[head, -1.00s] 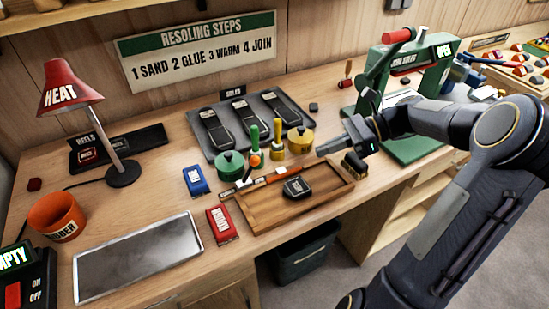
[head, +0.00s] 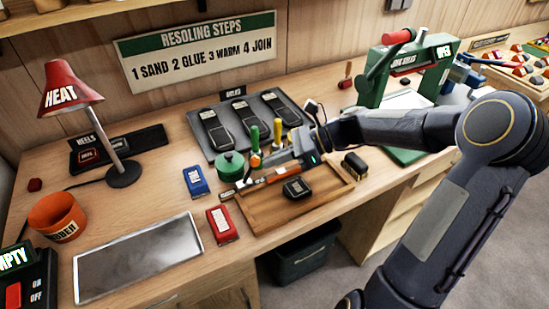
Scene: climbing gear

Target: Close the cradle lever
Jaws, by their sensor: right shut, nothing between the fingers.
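The green press (head: 437,68), marked JOIN SOLES, stands at the back right of the bench. Its lever has a red handle (head: 399,35) and is raised, angling up and to the right. The sign on the press reads OPEN. My right gripper (head: 268,160) is shut and empty, over the back edge of the wooden tray, well left of the press. My left gripper is not in view.
The wooden tray (head: 262,222) holds a dark block (head: 296,188). A green pot (head: 231,166), blue box (head: 195,181) and red box (head: 222,224) are near it. A red lamp (head: 68,88) and a metal plate (head: 140,258) are at left. Bench between tray and plate is narrow.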

